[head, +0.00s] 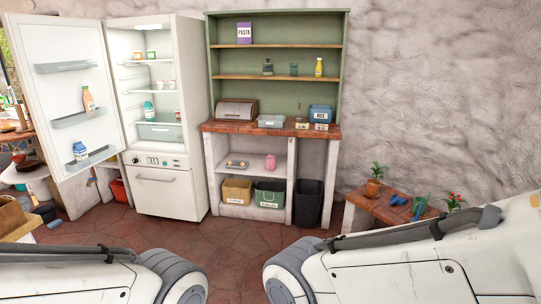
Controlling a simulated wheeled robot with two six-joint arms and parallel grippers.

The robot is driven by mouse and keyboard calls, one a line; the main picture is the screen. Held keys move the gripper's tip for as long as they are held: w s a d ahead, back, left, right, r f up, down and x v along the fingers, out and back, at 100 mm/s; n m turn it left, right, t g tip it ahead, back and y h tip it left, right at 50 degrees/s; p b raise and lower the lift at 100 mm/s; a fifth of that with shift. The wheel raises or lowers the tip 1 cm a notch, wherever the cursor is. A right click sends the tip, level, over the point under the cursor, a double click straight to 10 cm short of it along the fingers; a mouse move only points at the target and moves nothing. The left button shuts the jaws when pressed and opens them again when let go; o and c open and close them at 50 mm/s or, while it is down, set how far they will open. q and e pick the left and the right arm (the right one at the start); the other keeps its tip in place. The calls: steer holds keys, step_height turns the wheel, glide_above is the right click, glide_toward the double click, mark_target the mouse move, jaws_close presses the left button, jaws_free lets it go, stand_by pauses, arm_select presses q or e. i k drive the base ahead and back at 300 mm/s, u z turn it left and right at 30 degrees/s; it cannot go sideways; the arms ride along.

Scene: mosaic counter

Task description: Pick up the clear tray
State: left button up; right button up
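My two arms show as large white links at the bottom left and bottom right. Neither gripper is in view. The tray is well away from my visible arm parts, across the floor.
A bread box (238,109) stands left of the tray, a blue rice box (321,114) right. The fridge (164,190) is open at left, its door (66,125) swung out. A low plant bench (385,207) stands at right. Open floor (235,250) lies before the counter.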

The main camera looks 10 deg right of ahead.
mark_target(271, 122)
steer(key=z, duration=0.95)
steer(key=i, duration=3.6)
steer(key=u, duration=0.75)
steer(key=i, duration=0.35)
steer(key=u, duration=0.1)
